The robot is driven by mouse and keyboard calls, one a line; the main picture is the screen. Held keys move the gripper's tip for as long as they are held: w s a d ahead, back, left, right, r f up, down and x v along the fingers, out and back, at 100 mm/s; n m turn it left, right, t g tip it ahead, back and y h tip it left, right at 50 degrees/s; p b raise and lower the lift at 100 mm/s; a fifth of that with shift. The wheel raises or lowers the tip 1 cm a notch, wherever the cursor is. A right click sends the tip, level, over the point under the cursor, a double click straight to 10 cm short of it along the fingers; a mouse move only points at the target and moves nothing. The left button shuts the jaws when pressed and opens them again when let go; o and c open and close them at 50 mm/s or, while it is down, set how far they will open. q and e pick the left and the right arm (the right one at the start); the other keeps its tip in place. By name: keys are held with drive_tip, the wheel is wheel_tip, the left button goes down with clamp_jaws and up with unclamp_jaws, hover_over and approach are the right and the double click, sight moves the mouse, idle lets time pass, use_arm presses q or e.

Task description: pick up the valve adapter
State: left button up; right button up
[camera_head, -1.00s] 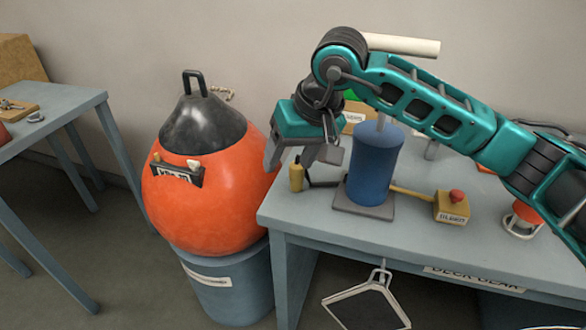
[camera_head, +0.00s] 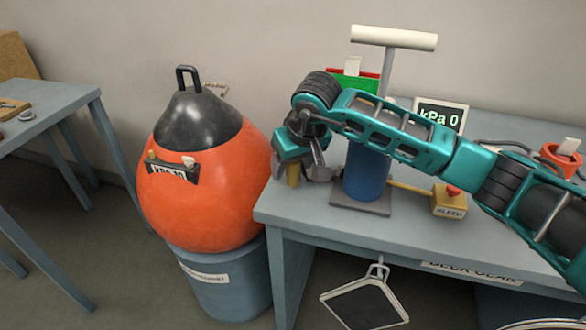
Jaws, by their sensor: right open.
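The valve adapter seems to be the small brass-yellow upright piece (camera_head: 293,176) on the left end of the blue-grey table, beside the blue pump (camera_head: 366,176). My right gripper (camera_head: 298,172) is open and low over it, with a finger on each side of the piece in the picture. The gripper hides its upper part, and I cannot tell whether the fingers touch it. My left gripper is not in view.
The pump's white T-handle (camera_head: 393,38) stands tall behind my right arm. A yellow bleed box (camera_head: 449,202) and a kPa 0 display (camera_head: 441,115) are to the right. A big orange buoy (camera_head: 205,205) stands close to the table's left edge (camera_head: 262,213).

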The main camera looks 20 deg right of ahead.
drive_tip(key=shift+x, duration=0.9)
drive_tip(key=shift+c, duration=0.3)
drive_tip(key=shift+r, duration=0.15)
drive_tip(key=c, duration=1.1)
